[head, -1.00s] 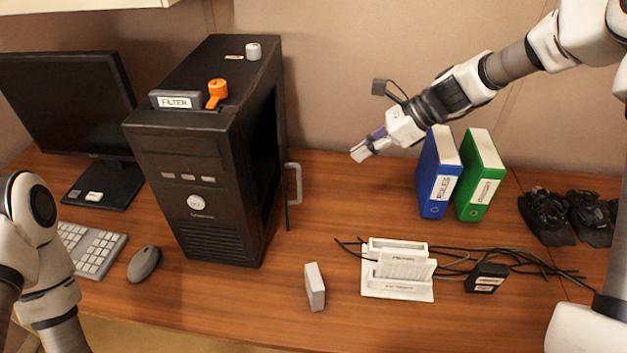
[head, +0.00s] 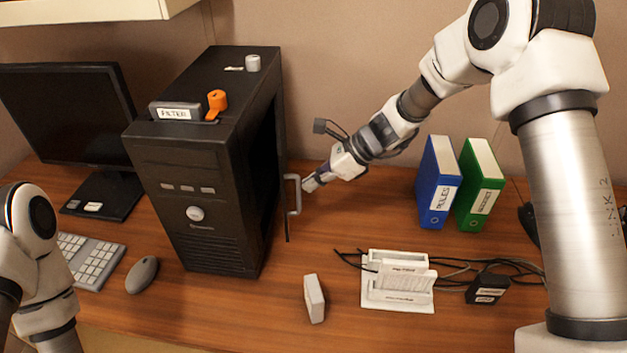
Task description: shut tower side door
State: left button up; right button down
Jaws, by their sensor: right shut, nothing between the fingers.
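The black computer tower (head: 200,160) stands on the desk left of centre. Its right side is open onto a dark inside. The side door (head: 287,215) stands out from the tower's right side and is seen almost edge-on, with a grey bar handle (head: 297,200) on its right face. My right gripper (head: 309,185) is shut and empty, just right of the handle's upper part; I cannot tell whether they touch. Only links of my left arm show at the left edge; its gripper is out of view.
An orange lever (head: 216,102) and a filter (head: 176,112) sit on top of the tower. A small white box (head: 314,298), a white dock (head: 398,296) with cables, and blue (head: 438,182) and green (head: 481,184) binders stand to the right.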

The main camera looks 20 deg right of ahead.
aim_at(283, 187)
jog(key=shift+m+t+h, duration=0.3)
jog(key=shift+m+t, duration=0.3)
jog(key=shift+m, duration=0.2)
jog(key=a+b, duration=0.4)
jog(key=a, duration=0.2)
jog(key=shift+w+a, duration=0.15)
jog(key=shift+a, duration=0.2)
jog(key=shift+d, duration=0.15)
jog(key=shift+r, duration=0.1)
